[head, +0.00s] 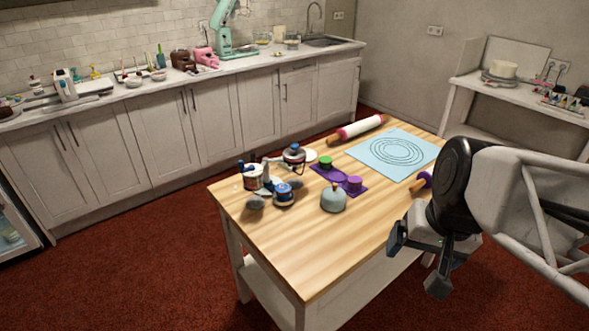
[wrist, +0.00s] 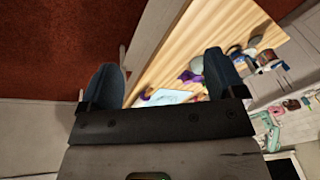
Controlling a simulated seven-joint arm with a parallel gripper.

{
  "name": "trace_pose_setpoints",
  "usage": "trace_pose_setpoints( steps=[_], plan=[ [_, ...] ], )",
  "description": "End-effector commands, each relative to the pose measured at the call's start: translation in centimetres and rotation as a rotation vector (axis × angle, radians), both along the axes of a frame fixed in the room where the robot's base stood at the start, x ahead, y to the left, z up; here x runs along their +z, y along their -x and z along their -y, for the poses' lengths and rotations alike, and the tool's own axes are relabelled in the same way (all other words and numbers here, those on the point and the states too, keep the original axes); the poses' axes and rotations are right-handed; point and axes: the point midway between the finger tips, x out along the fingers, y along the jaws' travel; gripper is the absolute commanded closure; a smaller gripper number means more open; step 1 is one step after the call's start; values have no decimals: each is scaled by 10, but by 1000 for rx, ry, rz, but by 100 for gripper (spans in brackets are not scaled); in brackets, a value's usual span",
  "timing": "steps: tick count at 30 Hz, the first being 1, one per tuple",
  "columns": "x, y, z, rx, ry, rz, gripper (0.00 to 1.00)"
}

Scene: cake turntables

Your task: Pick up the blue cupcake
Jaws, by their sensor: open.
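A small round blue item (head: 284,193) with a darker top, which may be the blue cupcake, stands on the left part of the wooden table (head: 300,258); it is too small to be sure. A grey-blue domed thing (head: 333,198) stands to its right. A green cupcake-like piece (head: 325,161) and a purple one (head: 354,183) are on a purple mat (head: 328,174). My gripper (head: 420,262) is open and empty off the table's right front side, well apart from these things. In the wrist view my gripper (wrist: 160,60) shows both fingers spread, with the table beyond.
A light-blue mat (head: 393,153) and a rolling pin (head: 357,129) lie at the back. The table's front is clear.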

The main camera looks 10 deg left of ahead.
Motion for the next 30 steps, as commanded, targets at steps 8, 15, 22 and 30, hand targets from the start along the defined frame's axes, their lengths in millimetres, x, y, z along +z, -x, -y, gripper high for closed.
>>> trace_pose_setpoints(
  steps=[8,15,22,30],
  plan=[
    [-13,-52,-45,-155,-236,-98,12],
    [-26,-101,-83,-310,-433,-192,12],
    [-41,-149,-118,-475,-609,-290,12],
    [-66,-209,-153,-686,-799,-407,12]
  ],
)
